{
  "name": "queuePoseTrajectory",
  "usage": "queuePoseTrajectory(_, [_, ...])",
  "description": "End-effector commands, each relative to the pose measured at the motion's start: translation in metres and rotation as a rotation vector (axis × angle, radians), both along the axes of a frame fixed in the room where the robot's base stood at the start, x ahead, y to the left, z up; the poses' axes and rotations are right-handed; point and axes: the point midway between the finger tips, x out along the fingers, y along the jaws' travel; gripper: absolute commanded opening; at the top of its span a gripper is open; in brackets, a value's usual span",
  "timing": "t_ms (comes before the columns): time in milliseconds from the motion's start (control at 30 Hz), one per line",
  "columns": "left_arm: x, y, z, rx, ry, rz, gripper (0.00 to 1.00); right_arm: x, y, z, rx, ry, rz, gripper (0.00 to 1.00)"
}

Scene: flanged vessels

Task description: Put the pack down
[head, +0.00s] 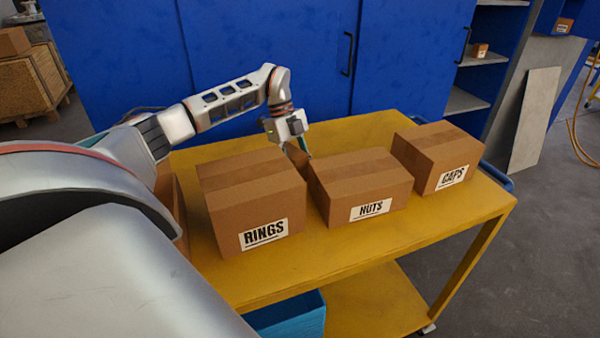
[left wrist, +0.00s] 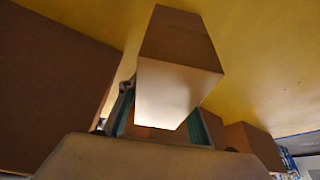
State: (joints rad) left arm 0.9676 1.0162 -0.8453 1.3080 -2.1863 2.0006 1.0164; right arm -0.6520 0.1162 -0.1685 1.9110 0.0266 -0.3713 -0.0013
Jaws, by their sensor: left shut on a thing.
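In the left wrist view the pack (left wrist: 180,80) is a plain cardboard block between the teal-edged fingers of the left gripper (left wrist: 165,122). The yellow surface lies beyond it. I cannot tell whether the pack touches the cart top. My right gripper is in neither view.
The RINGS box (head: 250,195), NUTS box (head: 360,185) and CAPS box (head: 437,155) stand in a row on the cart. Another box (head: 170,195) is partly hidden at left. Blue cabinets (head: 270,50) rise behind. Some yellow top is bare behind the row and along the front edge.

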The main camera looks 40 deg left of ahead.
Motion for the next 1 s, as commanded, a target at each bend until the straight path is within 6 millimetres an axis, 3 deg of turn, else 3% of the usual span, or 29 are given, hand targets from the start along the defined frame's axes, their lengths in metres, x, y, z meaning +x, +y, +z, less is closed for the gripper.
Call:
queuePoseTrajectory(100, [0.000, 0.000, -0.002, 0.000, 0.000, 0.000, 0.10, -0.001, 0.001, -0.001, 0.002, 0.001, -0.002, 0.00])
queuePoseTrajectory(133, [0.000, 0.000, -0.002, 0.000, 0.001, 0.000, 0.37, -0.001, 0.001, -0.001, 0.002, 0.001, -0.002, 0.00])
queuePoseTrajectory(167, [0.000, 0.000, -0.002, 0.000, 0.000, 0.000, 0.41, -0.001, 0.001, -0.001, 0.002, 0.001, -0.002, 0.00])
queuePoseTrajectory(567, [0.000, 0.001, 0.003, 0.001, -0.002, 0.001, 0.41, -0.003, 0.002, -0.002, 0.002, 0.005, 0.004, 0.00])
queuePoseTrajectory(667, [0.001, 0.006, 0.013, 0.002, -0.003, 0.001, 0.41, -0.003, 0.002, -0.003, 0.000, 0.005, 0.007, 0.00])
queuePoseTrajectory(1000, [0.003, 0.031, 0.075, 0.001, -0.003, 0.002, 0.41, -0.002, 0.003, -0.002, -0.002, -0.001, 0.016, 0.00])
